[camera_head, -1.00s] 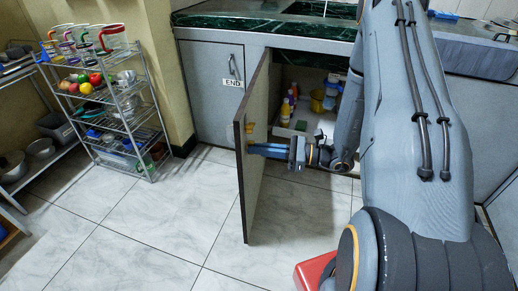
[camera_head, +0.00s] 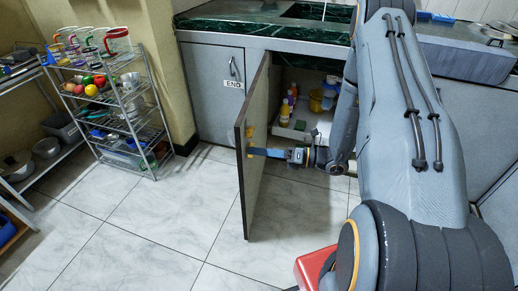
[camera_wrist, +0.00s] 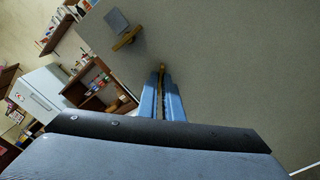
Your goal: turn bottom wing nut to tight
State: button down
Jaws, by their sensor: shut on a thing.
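The cabinet door (camera_head: 254,180) stands open, and it fills much of the wrist view as a grey panel (camera_wrist: 235,80). A brass wing nut (camera_wrist: 161,68) sits on this panel between the tips of my gripper (camera_wrist: 160,77). The blue fingers are shut on it and hide most of it. In the head view my gripper (camera_head: 256,152) reaches the door's inner face from the right. Another brass wing nut (camera_wrist: 128,38) stands apart from the fingers beside a small grey square plate (camera_wrist: 117,20). A yellow-brown fitting (camera_head: 249,131) shows on the door above my gripper.
Bottles (camera_head: 285,111) and a yellow container (camera_head: 316,100) stand inside the cabinet behind my arm. A wire rack (camera_head: 125,115) with cups and fruit stands at the left. The tiled floor (camera_head: 150,220) before the door is clear. A red object (camera_head: 313,270) lies low beside my base.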

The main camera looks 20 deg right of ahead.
jog(key=m+p, duration=0.2)
jog(key=m, duration=0.6)
jog(key=shift+s+m, duration=0.1)
jog(key=shift+m, duration=0.3)
dwell(0.4)
jog(key=c, duration=1.9)
grip_release()
jog(key=shift+v, duration=3.9)
